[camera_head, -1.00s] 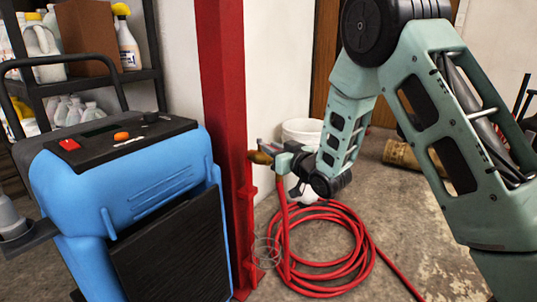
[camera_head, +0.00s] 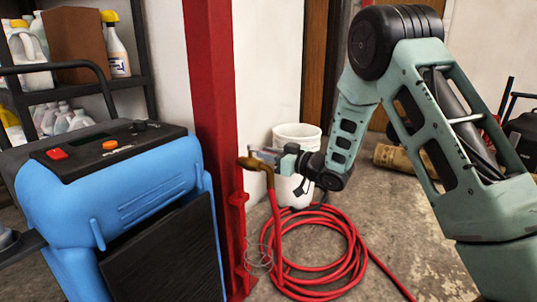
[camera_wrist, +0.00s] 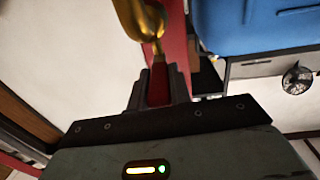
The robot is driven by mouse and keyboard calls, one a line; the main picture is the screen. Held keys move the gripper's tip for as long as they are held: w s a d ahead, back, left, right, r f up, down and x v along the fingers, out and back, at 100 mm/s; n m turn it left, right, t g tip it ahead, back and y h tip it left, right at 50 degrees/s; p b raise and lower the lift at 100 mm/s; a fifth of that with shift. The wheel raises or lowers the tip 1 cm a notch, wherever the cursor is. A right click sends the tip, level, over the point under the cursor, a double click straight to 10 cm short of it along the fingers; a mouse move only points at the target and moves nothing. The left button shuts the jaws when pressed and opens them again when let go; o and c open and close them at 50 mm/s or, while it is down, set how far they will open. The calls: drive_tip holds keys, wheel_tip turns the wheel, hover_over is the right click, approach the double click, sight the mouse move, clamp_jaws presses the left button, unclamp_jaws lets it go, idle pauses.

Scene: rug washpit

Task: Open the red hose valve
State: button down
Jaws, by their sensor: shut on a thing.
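The brass hose valve (camera_head: 255,166) sticks out from the red post, with the red hose (camera_head: 277,235) hanging from its outlet. In the wrist view the brass body (camera_wrist: 140,18) is at the top centre. Its red handle (camera_wrist: 158,84) lies between my fingers. My gripper (camera_head: 268,153) reaches the valve from the right in the head view and is shut on the red handle. In the wrist view my gripper (camera_wrist: 158,92) covers much of the handle. I cannot tell the handle's exact angle.
The red post (camera_head: 217,130) stands right behind the valve. A blue machine (camera_head: 120,195) is close on the left. A white bucket (camera_head: 297,137) stands behind my gripper. The coiled hose lies on the floor below. A shelf (camera_head: 80,90) with bottles is at the far left.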

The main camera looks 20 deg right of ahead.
drive_tip(key=c, duration=1.3)
unclamp_jaws()
drive_tip(key=p+v, duration=0.2)
drive_tip(key=v, duration=1.5)
drive_tip(key=shift+s+d+p, duration=0.1)
drive_tip(key=shift+d+p, duration=0.1)
drive_tip(key=shift+p, duration=0.2)
